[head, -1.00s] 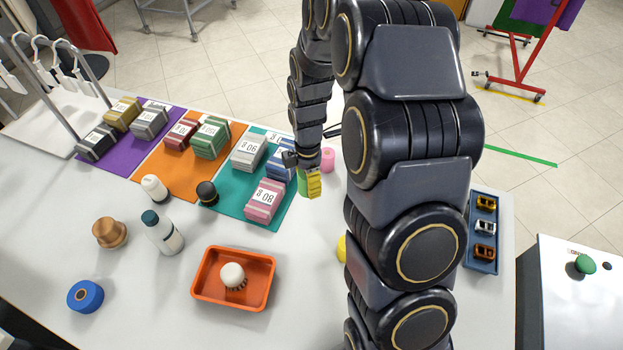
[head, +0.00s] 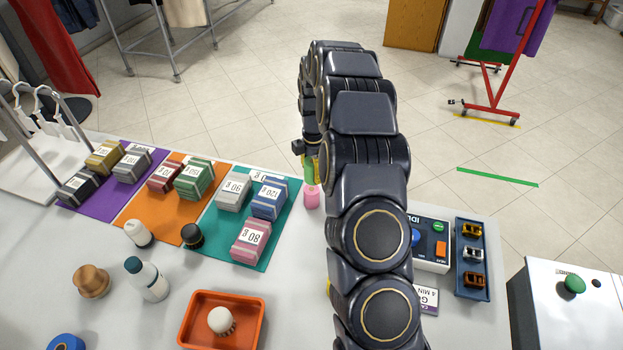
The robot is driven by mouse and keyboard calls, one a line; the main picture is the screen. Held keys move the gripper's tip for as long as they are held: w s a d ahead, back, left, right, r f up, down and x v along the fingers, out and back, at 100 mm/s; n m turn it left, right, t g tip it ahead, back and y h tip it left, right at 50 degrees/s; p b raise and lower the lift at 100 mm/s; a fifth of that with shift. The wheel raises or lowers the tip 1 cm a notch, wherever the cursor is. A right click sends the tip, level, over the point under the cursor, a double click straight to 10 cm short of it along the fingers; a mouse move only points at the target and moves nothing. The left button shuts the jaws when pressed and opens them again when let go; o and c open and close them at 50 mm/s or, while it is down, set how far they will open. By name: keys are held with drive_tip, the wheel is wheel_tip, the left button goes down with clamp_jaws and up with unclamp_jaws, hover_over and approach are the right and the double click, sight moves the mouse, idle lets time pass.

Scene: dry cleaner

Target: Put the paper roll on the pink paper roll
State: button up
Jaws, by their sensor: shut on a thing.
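The green paper roll (head: 309,172) is in my gripper (head: 311,165) near the back edge of the table. Yellow shows at the fingers beside it, and my arm hides much of the gripper. The pink paper roll (head: 312,198) stands upright on the table just right of the teal mat. The green roll appears directly above the pink roll in the head view. Whether the two touch, and how exactly they line up, I cannot tell.
A teal mat (head: 283,237) with several labelled bundles lies just left of the pink roll. My arm crosses the table's middle. Right of it are a control box (head: 432,262) and a blue tray (head: 459,290). An orange tray (head: 258,325) is in front.

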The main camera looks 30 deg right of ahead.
sight(312, 189)
drive_tip(key=w+f, duration=0.1)
drive_tip(key=w+d+f, duration=0.1)
drive_tip(key=f, duration=0.1)
drive_tip(key=shift+w+f, duration=0.15)
drive_tip(key=shift+w, duration=0.1)
drive_tip(key=shift+f, duration=1.4)
drive_tip(key=o, duration=1.1)
drive_tip(key=shift+f, duration=0.15)
drive_tip(key=shift+c, duration=0.2)
